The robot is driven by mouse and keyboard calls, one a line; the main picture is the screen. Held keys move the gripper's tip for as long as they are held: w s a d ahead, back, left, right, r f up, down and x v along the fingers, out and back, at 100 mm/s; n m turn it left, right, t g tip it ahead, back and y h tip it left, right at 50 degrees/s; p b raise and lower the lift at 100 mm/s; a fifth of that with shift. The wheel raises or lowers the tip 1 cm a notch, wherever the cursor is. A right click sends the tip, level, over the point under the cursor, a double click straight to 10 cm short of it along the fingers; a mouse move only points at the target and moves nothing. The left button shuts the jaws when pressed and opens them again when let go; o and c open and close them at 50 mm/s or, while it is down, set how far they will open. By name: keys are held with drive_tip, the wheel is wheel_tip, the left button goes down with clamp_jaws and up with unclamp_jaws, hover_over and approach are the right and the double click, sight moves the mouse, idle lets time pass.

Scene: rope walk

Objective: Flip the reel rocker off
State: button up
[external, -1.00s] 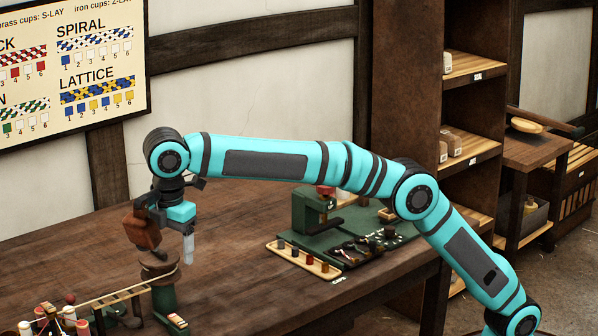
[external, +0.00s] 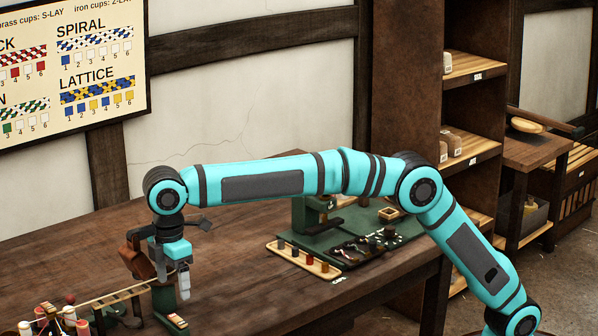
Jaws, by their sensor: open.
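My gripper (external: 160,278) points down over the left part of the bench (external: 235,300). It is open and I see nothing held between its fingers. It is right at the green reel post (external: 165,300) and hides most of the reel there. The reel rocker cannot be made out; my gripper may be covering it. I cannot tell whether the fingers touch anything.
A slatted wooden rail (external: 122,296) runs left from the post to coloured bobbins (external: 68,315). A green press (external: 312,217) and a peg tray (external: 303,260) stand to the right. The bench between post and tray is clear.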

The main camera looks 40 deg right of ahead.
sight(177, 319)
wheel_tip(177, 319, down, 8)
drive_tip(key=shift+f, duration=0.15)
idle(0.3)
